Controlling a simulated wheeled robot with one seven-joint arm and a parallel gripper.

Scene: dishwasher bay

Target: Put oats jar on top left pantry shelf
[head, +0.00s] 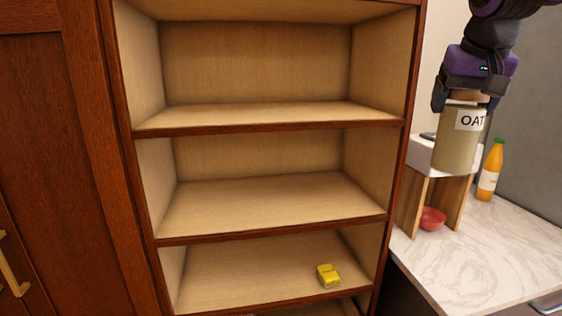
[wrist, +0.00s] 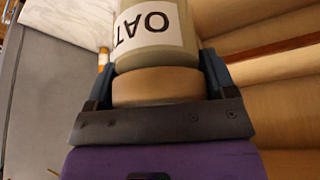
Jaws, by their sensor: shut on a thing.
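The oats jar (head: 456,143) is a beige jar with a white label reading "OAT" and a tan lid. My gripper (head: 467,98) is shut on its lid from above and holds it upright, in front of the counter at the right of the head view. In the wrist view the jar (wrist: 152,55) hangs between the two fingers of my gripper (wrist: 158,88). The open pantry shelves fill the middle of the head view. The top shelf in view (head: 270,118) is empty, and it lies to the left of the jar.
A yellow box (head: 328,276) sits on a lower shelf; the shelf between (head: 265,205) is empty. On the marble counter (head: 490,262) are a small wooden stand with a white top (head: 413,156), a red bowl (head: 432,219) and an orange bottle (head: 491,170). A closed wooden door (head: 50,150) is at left.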

